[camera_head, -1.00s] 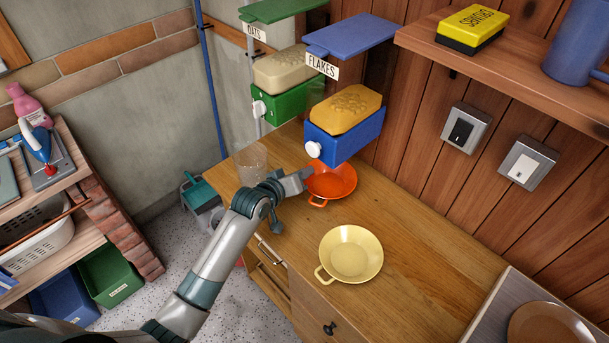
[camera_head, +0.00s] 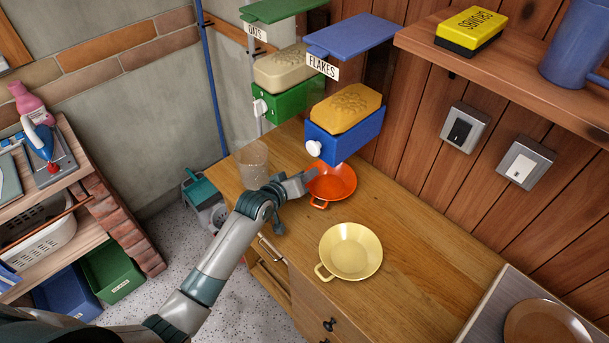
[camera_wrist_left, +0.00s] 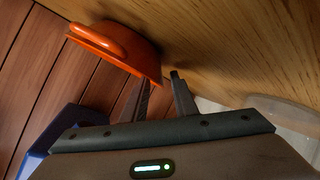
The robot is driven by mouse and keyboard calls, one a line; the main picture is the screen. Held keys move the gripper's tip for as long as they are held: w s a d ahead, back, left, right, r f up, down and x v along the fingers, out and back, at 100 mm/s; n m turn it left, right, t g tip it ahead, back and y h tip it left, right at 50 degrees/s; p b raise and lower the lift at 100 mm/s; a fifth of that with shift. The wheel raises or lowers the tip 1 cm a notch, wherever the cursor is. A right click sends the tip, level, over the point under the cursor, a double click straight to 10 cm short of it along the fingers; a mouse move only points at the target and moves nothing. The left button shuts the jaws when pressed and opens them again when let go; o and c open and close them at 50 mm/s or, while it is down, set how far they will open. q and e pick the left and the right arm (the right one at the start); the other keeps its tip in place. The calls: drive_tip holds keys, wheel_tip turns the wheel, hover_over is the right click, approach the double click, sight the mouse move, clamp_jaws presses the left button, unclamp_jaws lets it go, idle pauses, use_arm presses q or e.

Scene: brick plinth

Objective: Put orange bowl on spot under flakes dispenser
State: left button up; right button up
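The orange bowl (camera_head: 334,184) stands on the wooden counter, just below and in front of the blue flakes dispenser (camera_head: 340,136), with its handle toward the front. In the left wrist view the bowl (camera_wrist_left: 118,48) appears upside down at upper left. My left gripper (camera_head: 310,178) is at the bowl's left rim. In the wrist view its two fingers (camera_wrist_left: 163,82) stand apart, with the rim edge at or between their tips; contact is unclear. The spot under the dispenser is not clearly visible. My right gripper is not in view.
A yellow bowl (camera_head: 350,252) stands nearer on the counter (camera_head: 420,255). A clear glass container (camera_head: 252,165) is at the counter's left edge, beside my left arm. The green oats dispenser (camera_head: 285,97) hangs left of the flakes one. A brown plate (camera_head: 548,325) is at lower right.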

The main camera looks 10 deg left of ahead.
use_arm(q)
drive_tip(key=shift+r, duration=0.15)
drive_tip(key=b+v, duration=0.2)
drive_tip(key=v, duration=0.8)
drive_tip(key=shift+s+a, duration=0.1)
drive_tip(key=shift+s, duration=0.25)
drive_tip(key=shift+s+a+r, duration=0.2)
drive_tip(key=shift+s+r, duration=0.15)
drive_tip(key=shift+s, duration=0.2)
idle(0.7)
